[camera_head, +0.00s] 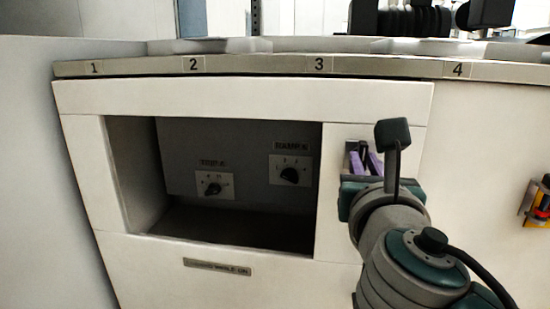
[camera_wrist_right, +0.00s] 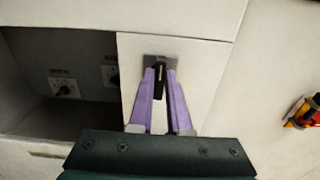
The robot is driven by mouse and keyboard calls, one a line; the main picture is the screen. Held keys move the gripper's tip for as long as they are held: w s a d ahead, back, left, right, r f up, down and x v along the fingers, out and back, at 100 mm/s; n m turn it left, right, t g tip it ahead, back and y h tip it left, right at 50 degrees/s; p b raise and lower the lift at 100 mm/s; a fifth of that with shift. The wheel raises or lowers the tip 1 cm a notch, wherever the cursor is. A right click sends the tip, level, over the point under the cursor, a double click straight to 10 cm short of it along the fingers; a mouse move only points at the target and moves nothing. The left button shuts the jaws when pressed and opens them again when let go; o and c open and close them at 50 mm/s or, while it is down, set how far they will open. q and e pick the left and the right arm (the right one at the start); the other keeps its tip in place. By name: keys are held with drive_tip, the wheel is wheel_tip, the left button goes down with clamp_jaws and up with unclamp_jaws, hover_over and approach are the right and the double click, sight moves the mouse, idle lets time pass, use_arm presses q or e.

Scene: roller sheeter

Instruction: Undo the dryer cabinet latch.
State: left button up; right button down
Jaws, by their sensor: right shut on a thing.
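The latch (camera_wrist_right: 160,82) is a small black handle on a grey plate (camera_wrist_right: 149,59), on the white panel right of the recess. In the head view the dark latch (camera_head: 356,147) is mostly hidden by my right gripper. My right gripper (camera_wrist_right: 161,74) has purple fingers, one on each side of the black handle, and is shut on it. In the head view the right gripper (camera_head: 364,158) comes in from the lower right against the panel. The latch handle looks upright in the wrist view. My left gripper is in neither view.
A dark recess (camera_head: 240,225) left of the latch holds two labelled dials (camera_head: 213,184) (camera_head: 289,174). A counter edge (camera_head: 256,66) numbered 1 to 4 runs above. A red and yellow device (camera_head: 541,203) is on the white face at the right.

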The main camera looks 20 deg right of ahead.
drive_tip(key=m, duration=0.4)
drive_tip(key=shift+s+d+f+m+b, duration=0.1)
drive_tip(key=shift+m+b, duration=0.2)
drive_tip(key=shift+m, duration=0.1)
drive_tip(key=m+b, duration=0.1)
drive_tip(key=m, duration=0.2)
drive_tip(key=shift+f+m, duration=0.1)
drive_tip(key=shift+m, duration=0.2)
drive_tip(key=m+b, duration=0.2)
drive_tip(key=m, duration=0.4)
drive_tip(key=shift+d+f, duration=0.1)
drive_tip(key=shift+m+b, duration=0.7)
drive_tip(key=shift+m, duration=1)
drive_tip(key=c, duration=0.9)
unclamp_jaws()
drive_tip(key=shift+o, duration=0.2)
